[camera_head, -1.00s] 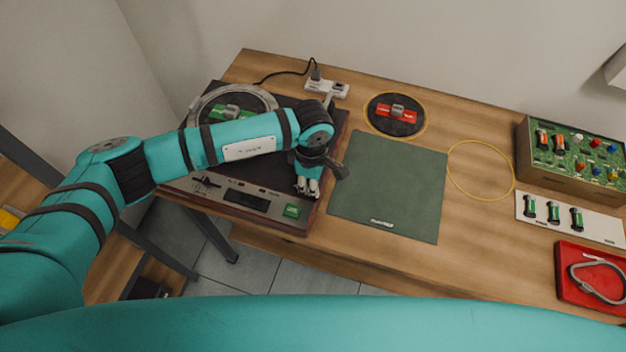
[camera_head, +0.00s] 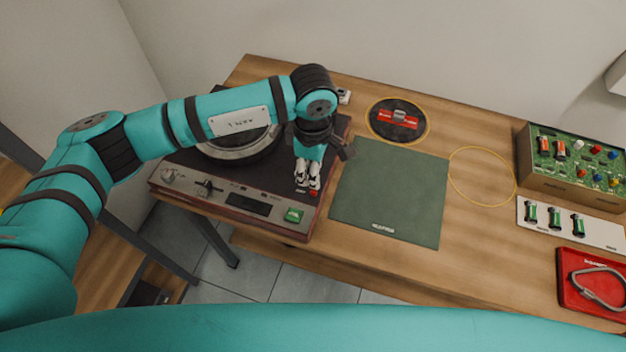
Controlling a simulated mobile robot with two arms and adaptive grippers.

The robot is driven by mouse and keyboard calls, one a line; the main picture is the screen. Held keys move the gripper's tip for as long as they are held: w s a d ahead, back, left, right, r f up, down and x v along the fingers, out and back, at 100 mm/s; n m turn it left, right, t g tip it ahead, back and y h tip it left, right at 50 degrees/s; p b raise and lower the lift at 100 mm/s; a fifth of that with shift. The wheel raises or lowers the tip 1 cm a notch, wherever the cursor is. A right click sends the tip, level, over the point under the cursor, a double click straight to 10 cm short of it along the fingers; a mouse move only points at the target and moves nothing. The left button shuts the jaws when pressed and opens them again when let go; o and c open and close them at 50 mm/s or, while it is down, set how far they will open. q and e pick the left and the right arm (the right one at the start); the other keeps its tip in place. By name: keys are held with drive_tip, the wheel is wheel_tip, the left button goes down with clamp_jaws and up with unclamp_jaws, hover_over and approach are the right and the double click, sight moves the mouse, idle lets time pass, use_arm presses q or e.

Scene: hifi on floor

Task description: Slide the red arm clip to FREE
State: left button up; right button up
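The turntable (camera_head: 180,161) stands at the left of the bench, its platter (camera_head: 215,152) partly behind my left arm. My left gripper (camera_head: 307,181) points down over the right side of the turntable deck. Small red marks (camera_head: 313,193) show right at its fingertips. They may be the red arm clip, but they are too small and too covered to tell its position or any FREE marking. The two fingertips are close together, and whether they grip anything is unclear. The tonearm is hidden behind my arm and gripper. My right gripper is not in view.
A green mat (camera_head: 388,195) lies right of the turntable. Behind it is a black disc (camera_head: 385,130) with a red piece. Further right are an empty yellow ring (camera_head: 482,177), a circuit box (camera_head: 570,178), a white battery strip (camera_head: 590,232) and a red tray (camera_head: 568,288).

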use_arm(q)
drive_tip(key=shift+r, duration=1.6)
